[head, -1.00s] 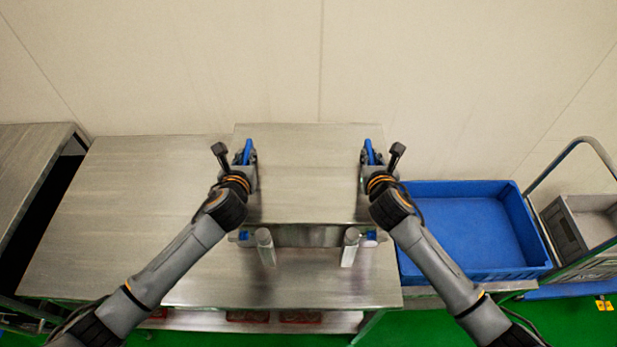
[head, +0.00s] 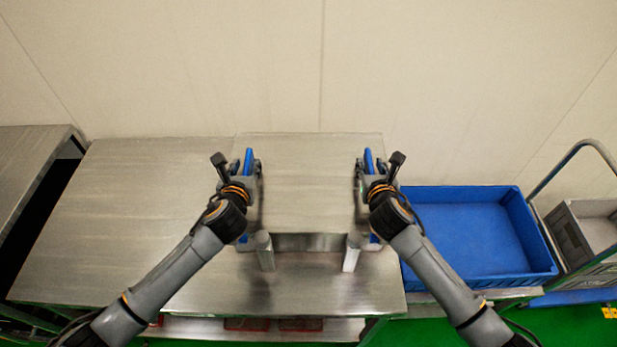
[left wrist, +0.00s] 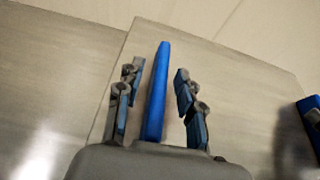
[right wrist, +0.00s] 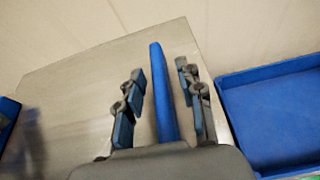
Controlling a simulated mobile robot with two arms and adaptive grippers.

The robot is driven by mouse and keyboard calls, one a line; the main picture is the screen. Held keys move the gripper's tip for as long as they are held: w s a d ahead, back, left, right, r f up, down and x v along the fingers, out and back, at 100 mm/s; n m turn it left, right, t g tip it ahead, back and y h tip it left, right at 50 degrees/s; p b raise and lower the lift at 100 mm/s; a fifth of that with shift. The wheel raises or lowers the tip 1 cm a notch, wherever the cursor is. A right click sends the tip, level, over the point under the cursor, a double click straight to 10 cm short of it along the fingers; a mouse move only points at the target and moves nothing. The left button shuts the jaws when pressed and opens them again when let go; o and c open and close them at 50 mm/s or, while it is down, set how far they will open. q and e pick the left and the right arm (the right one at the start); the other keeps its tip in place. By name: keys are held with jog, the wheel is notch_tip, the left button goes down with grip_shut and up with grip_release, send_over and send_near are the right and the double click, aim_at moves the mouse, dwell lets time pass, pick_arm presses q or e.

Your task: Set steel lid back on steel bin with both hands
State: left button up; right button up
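The steel lid (head: 306,185) is a flat, level plate with a blue bar handle near each side. It lies over the steel bin (head: 308,242), whose front shows as a narrow strip; I cannot tell whether a gap remains between them. My left gripper (head: 248,168) is at the left blue handle (left wrist: 157,92). Its fingers stand either side of the bar with gaps. My right gripper (head: 368,168) is at the right blue handle (right wrist: 163,92), its fingers also spread either side with gaps. Most of the bin is hidden under the lid.
A steel table (head: 120,220) extends left with a clear top. An empty blue crate (head: 475,235) lies right, beside a grey crate (head: 585,235) on a cart. A plain wall is behind.

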pick_arm(q)
jog(key=v, duration=1.1)
jog(key=shift+s, duration=0.3)
pick_arm(e)
jog(key=shift+s, duration=0.2)
jog(key=v, duration=1.1)
jog(key=shift+s+r, duration=0.15)
jog(key=shift+s, duration=0.2)
pick_arm(q)
jog(key=shift+s, duration=0.1)
